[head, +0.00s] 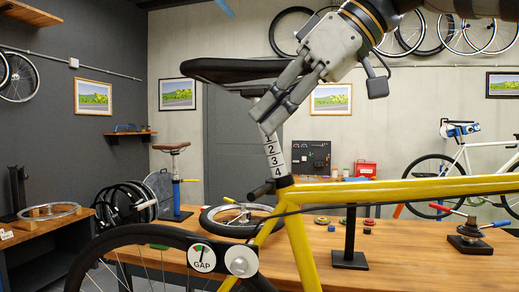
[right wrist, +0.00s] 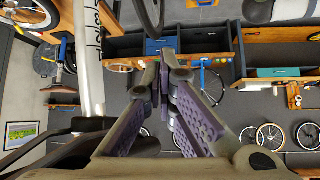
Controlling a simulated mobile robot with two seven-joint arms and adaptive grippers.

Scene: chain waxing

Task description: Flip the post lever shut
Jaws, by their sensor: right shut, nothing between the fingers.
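The yellow bicycle frame (head: 400,190) stands in front of me. Its seat post (head: 274,156), marked with numbers, rises from the seat tube to a black saddle (head: 235,70). A short black lever (head: 262,190) sticks out left from the clamp at the foot of the post; its exact position is hard to judge. My right gripper (head: 268,122) is shut and empty at the upper part of the post, above the lever; contact cannot be told. In the right wrist view its fingertips (right wrist: 160,78) meet, with the silver post (right wrist: 88,60) to their left. My left gripper is not in view.
The rear wheel (head: 110,240) with a GAP dial (head: 202,257) is at lower left. Behind the frame, a wooden bench (head: 400,262) carries a loose wheel (head: 238,221), a black stand (head: 350,235) and small parts. The saddle overhangs left of the gripper.

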